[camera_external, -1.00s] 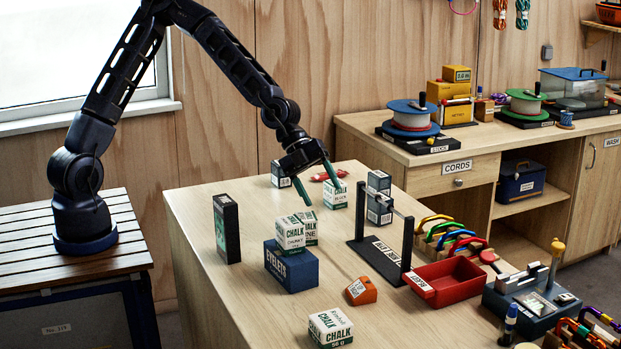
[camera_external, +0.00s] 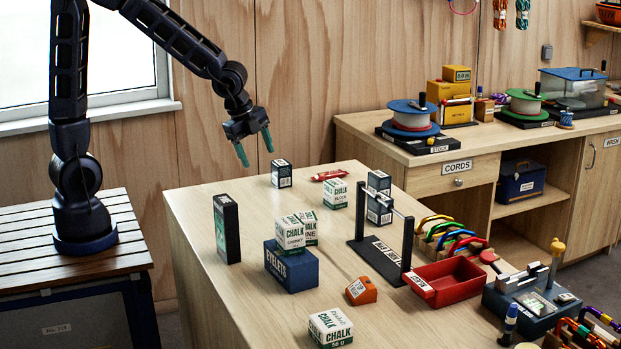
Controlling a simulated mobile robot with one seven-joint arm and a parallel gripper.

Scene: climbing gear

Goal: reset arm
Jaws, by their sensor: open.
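My gripper (camera_external: 256,157) is open and empty. It hangs in the air above the far left part of the wooden table (camera_external: 205,300), its two green fingertips pointing down and apart. My arm rises from the slatted stand at the left and bends over toward the table. Nothing is between the fingers. A dark box with a white label (camera_external: 281,174) stands on the table just right of and below the gripper in the picture.
The table holds a tall dark box (camera_external: 227,229), a blue eyelets box (camera_external: 291,267), several chalk boxes (camera_external: 330,327), an orange block (camera_external: 361,291), a black rack (camera_external: 376,256) and a red bin (camera_external: 449,282). A cabinet (camera_external: 440,182) with spools stands behind right.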

